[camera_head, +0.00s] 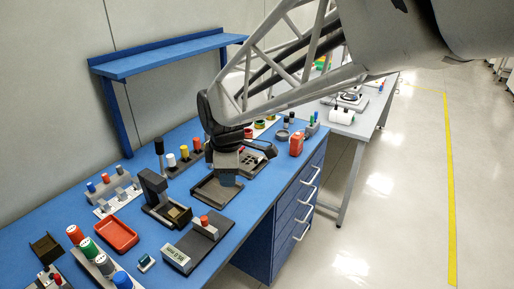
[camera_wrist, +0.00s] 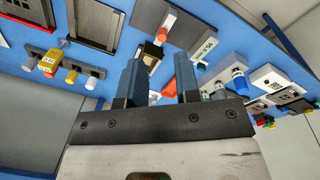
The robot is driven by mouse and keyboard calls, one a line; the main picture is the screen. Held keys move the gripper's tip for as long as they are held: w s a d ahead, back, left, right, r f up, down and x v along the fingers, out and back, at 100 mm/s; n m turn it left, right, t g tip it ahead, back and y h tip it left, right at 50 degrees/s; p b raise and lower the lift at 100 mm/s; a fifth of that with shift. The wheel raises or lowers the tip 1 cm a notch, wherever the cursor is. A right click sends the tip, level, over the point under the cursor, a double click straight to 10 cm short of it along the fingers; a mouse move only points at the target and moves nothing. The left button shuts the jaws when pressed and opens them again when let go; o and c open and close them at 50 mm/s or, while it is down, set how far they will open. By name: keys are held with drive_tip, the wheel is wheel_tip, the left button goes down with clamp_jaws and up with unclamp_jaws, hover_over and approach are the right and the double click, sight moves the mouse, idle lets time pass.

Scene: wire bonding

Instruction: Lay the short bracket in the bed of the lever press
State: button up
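The lever press (camera_head: 153,187) stands on the blue bench, with a dark upright and a low base with a brownish bed (camera_head: 179,213). In the wrist view the press (camera_wrist: 150,56) shows partly between my fingers, farther off. My gripper (camera_head: 228,180) is over the dark shallow tray (camera_head: 208,197), to the right of the press. In the wrist view my gripper's two blue-grey fingers (camera_wrist: 160,72) are apart with nothing visible gripped between them. I cannot surely pick out the short bracket in either view.
A dark plate with an orange-topped block and display (camera_head: 178,258) lies in front of the press. A red tray (camera_head: 115,235) and several coloured bottles (camera_head: 90,250) are to the left. An orange container (camera_head: 297,143) stands at the right. A blue shelf (camera_head: 165,60) rises behind.

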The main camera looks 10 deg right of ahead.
drive_tip(key=s+d+r+m, duration=0.1)
drive_tip(key=s+d+m, duration=0.5)
drive_tip(key=s+m, duration=0.2)
drive_tip(key=s+d+r+m+t, duration=0.1)
drive_tip(key=s+d+m, duration=0.6)
drive_tip(key=s, duration=0.4)
drive_tip(key=shift+m+t, duration=0.3)
drive_tip(key=shift+m, duration=0.4)
drive_tip(key=shift+d+r, duration=0.1)
